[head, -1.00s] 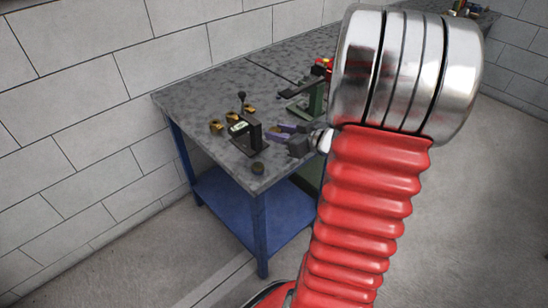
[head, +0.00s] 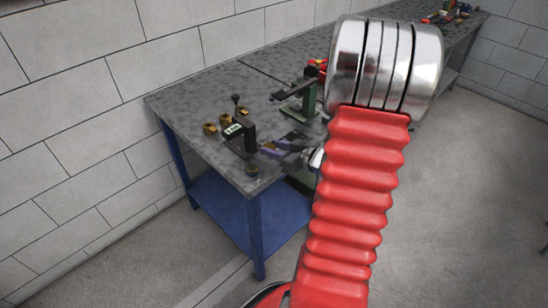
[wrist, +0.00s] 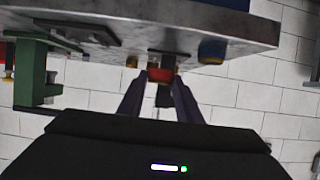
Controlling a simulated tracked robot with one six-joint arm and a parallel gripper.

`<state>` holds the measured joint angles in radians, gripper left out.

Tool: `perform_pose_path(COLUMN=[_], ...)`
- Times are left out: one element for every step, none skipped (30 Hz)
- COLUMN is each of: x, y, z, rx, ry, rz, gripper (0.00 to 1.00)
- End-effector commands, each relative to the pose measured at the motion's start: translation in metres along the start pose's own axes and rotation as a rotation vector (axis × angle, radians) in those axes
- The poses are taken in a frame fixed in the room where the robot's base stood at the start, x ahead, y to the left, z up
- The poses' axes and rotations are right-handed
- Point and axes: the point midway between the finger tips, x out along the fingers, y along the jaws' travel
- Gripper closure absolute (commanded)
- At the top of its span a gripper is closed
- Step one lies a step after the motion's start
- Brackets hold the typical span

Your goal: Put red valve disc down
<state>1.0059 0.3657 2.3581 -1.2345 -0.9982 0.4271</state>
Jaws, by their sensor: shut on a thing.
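My gripper (head: 276,147) is over the near end of the grey workbench (head: 215,95), beside a black upright stand (head: 250,138) with a pale label. In the wrist view, my gripper's two purple fingers (wrist: 158,84) are shut on the red valve disc (wrist: 161,75), which shows as a small red piece between the fingertips. The bench top (wrist: 240,22) appears at the top of that view, close to the disc. I cannot tell whether the disc touches the bench. In the head view I cannot make out the disc at the fingertips.
A small dark round piece (head: 251,170) lies near the front corner. A green press-like stand (head: 304,98) is behind my gripper. Blue legs and a blue lower shelf (head: 225,205) support the bench. The wall is behind.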

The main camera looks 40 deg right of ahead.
Motion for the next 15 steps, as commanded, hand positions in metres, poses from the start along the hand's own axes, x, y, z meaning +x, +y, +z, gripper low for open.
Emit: perform_pose_path(x=[0.000,0.000,0.001,0.001,0.002,0.003,0.004,0.005,0.007,0.008,0.010,0.011,0.013,0.013,0.015], y=[0.000,0.000,0.000,0.000,0.000,0.000,0.000,0.000,0.000,0.000,0.000,0.000,0.000,0.000,0.000], z=[0.000,0.000,0.001,0.003,0.004,0.007,0.010,0.013,0.018,0.021,0.024,0.028,0.031,0.033,0.035], rx=[0.000,0.000,0.001,0.001,0.002,0.003,0.002,0.003,0.005,0.004,0.003,0.004,0.003,0.002,0.003], ry=[0.001,0.001,0.000,0.000,0.000,0.000,0.000,0.000,-0.001,-0.001,-0.001,-0.002,-0.001,-0.001,0.000], rz=[0.000,0.000,0.000,-0.001,-0.001,-0.001,-0.001,-0.001,-0.001,-0.001,-0.001,-0.001,-0.001,0.000,0.000], gripper=[0.97,0.97,0.97,0.97,0.97,0.97,0.97,0.97,0.97,0.97,0.97,0.97,0.97,0.97,0.97])
